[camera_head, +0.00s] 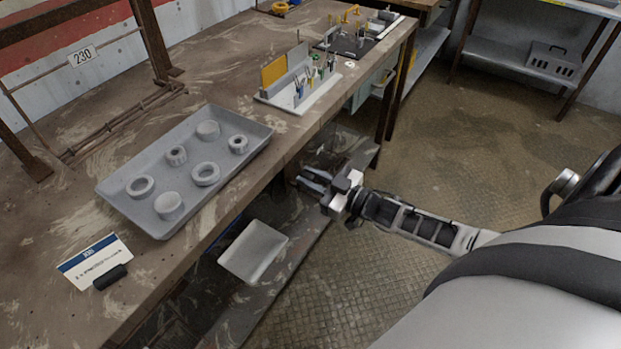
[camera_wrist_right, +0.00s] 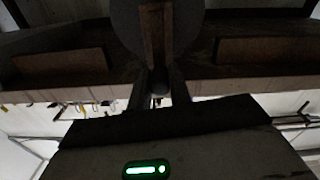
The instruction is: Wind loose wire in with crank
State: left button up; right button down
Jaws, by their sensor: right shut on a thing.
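In the right wrist view a dark round disc (camera_wrist_right: 185,28), apparently the winding drum, is at the top centre. A brown upright bar (camera_wrist_right: 153,38), which looks like the crank arm, runs down its face. My right gripper (camera_wrist_right: 158,88) has its fingers on either side of the bar's lower end, shut on what looks like the crank handle. In the head view my right gripper (camera_head: 313,183) is at the front edge of the workbench, fingers pointing left. The crank cannot be made out there. I cannot make out any loose wire. My left gripper is not in view.
The workbench (camera_head: 215,85) carries a grey tray (camera_head: 118,193) with several round parts, a label card (camera_head: 95,262) and a tool holder (camera_head: 292,98). A pale tray (camera_head: 253,252) lies low under the bench's front edge. The floor (camera_head: 440,150) to the right is clear.

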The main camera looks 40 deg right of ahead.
dwell(0.3)
jog(key=c, duration=1.3)
grip_release()
jog(key=v, duration=1.6)
jog(key=shift+a+f, duration=0.1)
